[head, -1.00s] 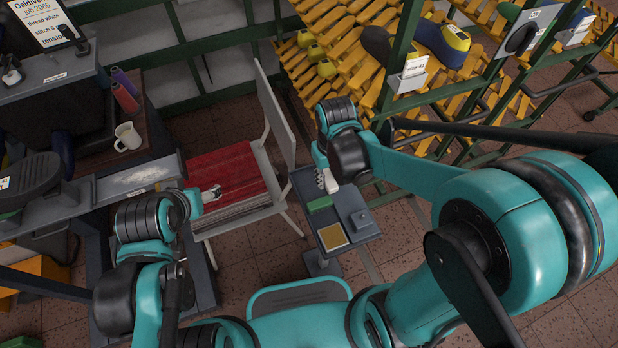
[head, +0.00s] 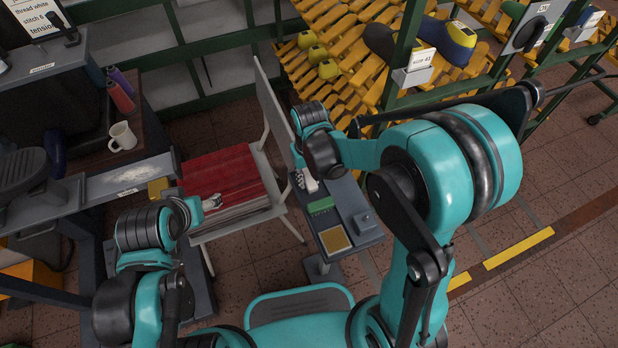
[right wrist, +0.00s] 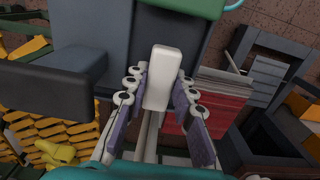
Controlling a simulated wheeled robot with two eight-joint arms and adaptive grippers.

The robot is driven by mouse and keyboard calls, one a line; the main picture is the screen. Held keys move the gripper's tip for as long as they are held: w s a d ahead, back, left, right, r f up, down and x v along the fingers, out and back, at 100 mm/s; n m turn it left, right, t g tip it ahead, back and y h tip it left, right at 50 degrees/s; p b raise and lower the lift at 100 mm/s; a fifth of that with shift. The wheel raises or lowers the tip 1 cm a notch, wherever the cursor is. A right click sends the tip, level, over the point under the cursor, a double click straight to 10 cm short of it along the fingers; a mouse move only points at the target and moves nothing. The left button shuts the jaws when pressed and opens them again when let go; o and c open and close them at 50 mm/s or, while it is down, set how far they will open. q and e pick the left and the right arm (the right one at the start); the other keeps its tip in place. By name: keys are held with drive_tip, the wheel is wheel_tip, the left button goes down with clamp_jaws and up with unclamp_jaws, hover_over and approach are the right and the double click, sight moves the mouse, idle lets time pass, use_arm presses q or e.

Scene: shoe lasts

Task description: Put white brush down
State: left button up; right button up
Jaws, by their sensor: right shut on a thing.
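The white brush (right wrist: 163,72) is between the fingers of my right gripper (right wrist: 160,95) in the right wrist view. In the head view, my right gripper (head: 304,181) is at the left rear edge of the small grey side table (head: 352,190), just behind the green brush. The white brush shows there only as a small pale patch (head: 310,185). I cannot tell whether it touches the table top. My left gripper (head: 212,202) is over the red seat of the chair, away from the side table; its fingers are too small to judge.
The side table also bears a green brush (head: 320,206), a yellow square pad (head: 334,239) and a grey block (head: 364,219). A yellow slatted rack (head: 345,62) rises behind.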

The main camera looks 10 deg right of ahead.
sight(310, 178)
drive_tip(key=shift+f, duration=0.1)
drive_tip(key=o, duration=1)
wheel_tip(310, 178, up, 12)
drive_tip(key=p, duration=0.5)
drive_tip(key=s+d+r+m+t, duration=0.2)
drive_tip(key=s+d+r+t, duration=0.5)
drive_tip(key=s+d, duration=0.1)
drive_tip(key=shift+s+d, duration=0.35)
drive_tip(key=shift+s, duration=0.55)
